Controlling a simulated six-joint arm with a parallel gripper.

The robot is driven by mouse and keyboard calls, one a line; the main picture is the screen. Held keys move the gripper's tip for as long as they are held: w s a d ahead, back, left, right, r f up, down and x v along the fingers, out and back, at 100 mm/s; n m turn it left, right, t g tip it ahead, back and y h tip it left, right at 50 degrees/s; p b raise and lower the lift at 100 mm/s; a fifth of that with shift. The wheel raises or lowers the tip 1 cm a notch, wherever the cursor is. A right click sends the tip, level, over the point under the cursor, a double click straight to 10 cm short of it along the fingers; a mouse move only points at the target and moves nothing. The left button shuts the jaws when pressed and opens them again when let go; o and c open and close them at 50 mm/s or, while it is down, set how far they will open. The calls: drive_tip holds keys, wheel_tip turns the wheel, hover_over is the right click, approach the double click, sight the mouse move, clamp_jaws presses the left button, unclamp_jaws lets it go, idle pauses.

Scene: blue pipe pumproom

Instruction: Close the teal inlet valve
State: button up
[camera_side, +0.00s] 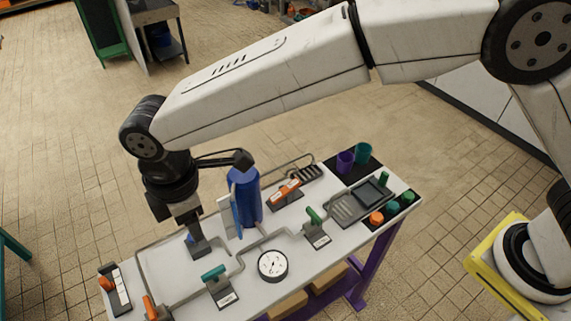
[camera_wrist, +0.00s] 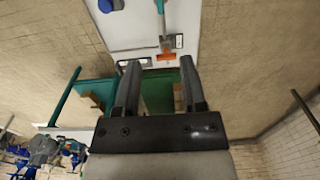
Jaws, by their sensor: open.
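The teal inlet valve has a teal handle (camera_side: 213,273) on a grey bracket with a label, near the front edge of the white table in the side view. A teal bar (camera_wrist: 160,7) at the top of the wrist view looks like this handle, but I cannot be sure. My gripper (camera_side: 190,220) points down over the left part of the table, up and to the left of the teal handle and apart from it. In the wrist view my gripper (camera_wrist: 160,70) shows two separated fingers with nothing held between them. An orange part (camera_wrist: 166,57) shows beyond the fingertips.
A blue cylinder (camera_side: 245,196) stands right of my gripper. A round gauge (camera_side: 272,265) lies right of the teal handle. Orange handles (camera_side: 107,284) stand at the left, a green handle (camera_side: 314,215) at the right. Grey pipes run between them. Cups (camera_side: 345,161) stand at the far right.

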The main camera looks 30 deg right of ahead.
hover_over(213, 272)
wheel_tip(213, 272, down, 10)
drive_tip(key=shift+f, duration=0.15)
drive_tip(key=shift+f, duration=0.1)
drive_tip(key=shift+f, duration=3.75)
clamp_jaws()
